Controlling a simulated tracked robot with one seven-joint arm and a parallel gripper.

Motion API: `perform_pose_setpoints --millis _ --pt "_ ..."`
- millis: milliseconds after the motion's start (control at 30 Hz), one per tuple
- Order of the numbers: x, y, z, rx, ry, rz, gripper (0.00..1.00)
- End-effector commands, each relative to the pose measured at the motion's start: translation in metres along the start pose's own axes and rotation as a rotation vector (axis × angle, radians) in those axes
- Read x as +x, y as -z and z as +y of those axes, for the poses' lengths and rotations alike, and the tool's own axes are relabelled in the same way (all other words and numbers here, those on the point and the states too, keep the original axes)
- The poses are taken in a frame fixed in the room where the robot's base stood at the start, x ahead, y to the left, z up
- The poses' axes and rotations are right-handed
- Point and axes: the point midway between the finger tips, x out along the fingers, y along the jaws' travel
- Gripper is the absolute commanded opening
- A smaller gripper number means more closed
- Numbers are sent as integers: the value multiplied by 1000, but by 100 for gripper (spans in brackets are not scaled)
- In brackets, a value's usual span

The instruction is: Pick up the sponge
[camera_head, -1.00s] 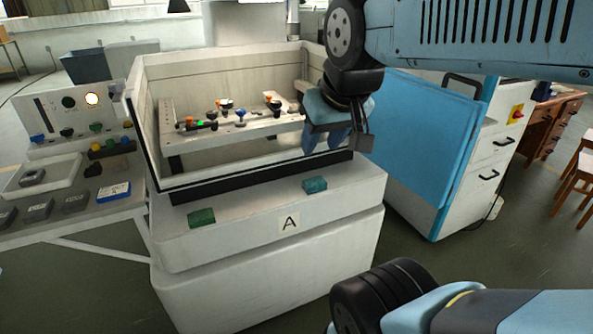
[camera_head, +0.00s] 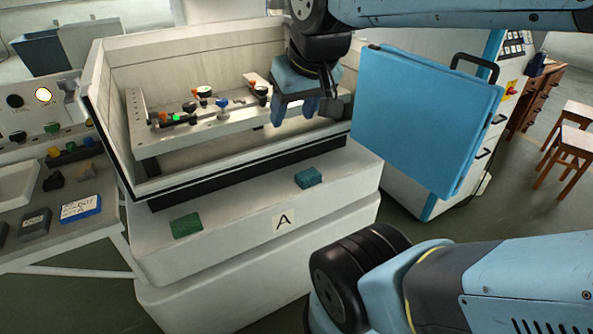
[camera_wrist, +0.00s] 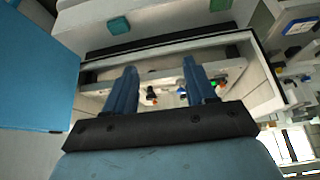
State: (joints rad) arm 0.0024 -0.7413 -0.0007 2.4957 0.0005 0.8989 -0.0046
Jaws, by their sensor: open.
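Two small sponge-like blocks lie on the white front ledge of the machine: a green block (camera_head: 186,225) on the left and a teal block (camera_head: 309,177) on the right. I cannot tell for sure which one is the sponge. In the wrist view the teal block (camera_wrist: 118,25) and the green block (camera_wrist: 220,4) lie near the top edge, beyond the fingertips. My gripper (camera_head: 294,112) is open and empty, above the machine's tank, higher than the ledge and behind the teal block. Its two blue fingers (camera_wrist: 160,72) stand apart in the wrist view.
The tank wall (camera_head: 240,152) rises behind the ledge. Inside is a white fixture plate (camera_head: 180,140) with several small coloured parts. A blue door (camera_head: 425,120) stands open at right. A side table (camera_head: 90,225) at left holds small blocks. A label (camera_head: 283,220) marks the ledge.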

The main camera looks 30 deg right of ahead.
Motion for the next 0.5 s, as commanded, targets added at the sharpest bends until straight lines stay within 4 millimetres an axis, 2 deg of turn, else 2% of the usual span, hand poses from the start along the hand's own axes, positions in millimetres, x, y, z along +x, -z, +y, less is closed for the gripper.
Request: perform_pose_setpoints --millis 33,267,433,500 --pt "3 4 1 0 -1 -8 61" --pt "32 36 15 -9 -8 -75 83" --pt "66 63 31 -18 -12 -136 99" --pt "80 73 39 -23 -14 -160 100"
